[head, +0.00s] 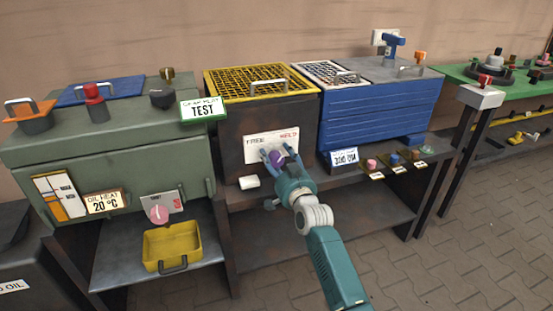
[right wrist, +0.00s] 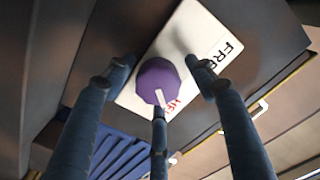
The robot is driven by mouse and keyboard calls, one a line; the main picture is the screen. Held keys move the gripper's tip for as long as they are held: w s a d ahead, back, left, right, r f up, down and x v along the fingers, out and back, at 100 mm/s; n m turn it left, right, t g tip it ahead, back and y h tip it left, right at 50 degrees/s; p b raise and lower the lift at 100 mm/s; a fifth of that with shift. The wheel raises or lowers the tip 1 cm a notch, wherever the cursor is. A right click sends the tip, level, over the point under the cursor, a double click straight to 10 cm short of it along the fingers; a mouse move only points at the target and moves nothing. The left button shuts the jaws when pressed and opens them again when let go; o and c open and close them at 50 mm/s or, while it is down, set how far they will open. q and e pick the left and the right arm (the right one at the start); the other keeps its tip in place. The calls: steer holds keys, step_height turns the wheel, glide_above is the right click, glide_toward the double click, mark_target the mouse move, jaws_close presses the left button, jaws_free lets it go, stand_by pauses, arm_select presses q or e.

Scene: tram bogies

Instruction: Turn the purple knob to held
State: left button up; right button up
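The purple knob (head: 277,155) is on a white plate (head: 259,146) on the front of the dark brown box with the yellow mesh top. The plate reads FREE at left and HELD in red at right. In the right wrist view, the knob (right wrist: 160,78) has a white pointer mark directed towards the partly hidden red lettering. My right gripper (head: 275,153) is at the plate; in the right wrist view its three fingers (right wrist: 158,80) are spread around the knob, with gaps visible. Contact cannot be told for the lower finger. My left gripper is not in view.
A green box (head: 110,165) with knobs and a pink dial (head: 158,214) stands at left, above a yellow tray (head: 170,248). A blue slatted box (head: 375,118) stands at right, with several small coloured knobs (head: 394,159) on the shelf edge. Paved floor lies in front.

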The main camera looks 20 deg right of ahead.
steer(key=shift+f, duration=0.1)
steer(key=shift+s+f, duration=0.1)
steer(key=shift+s, duration=0.3)
steer(key=s, duration=1.1)
steer(key=shift+d, duration=0.15)
steer(key=shift+s, duration=0.1)
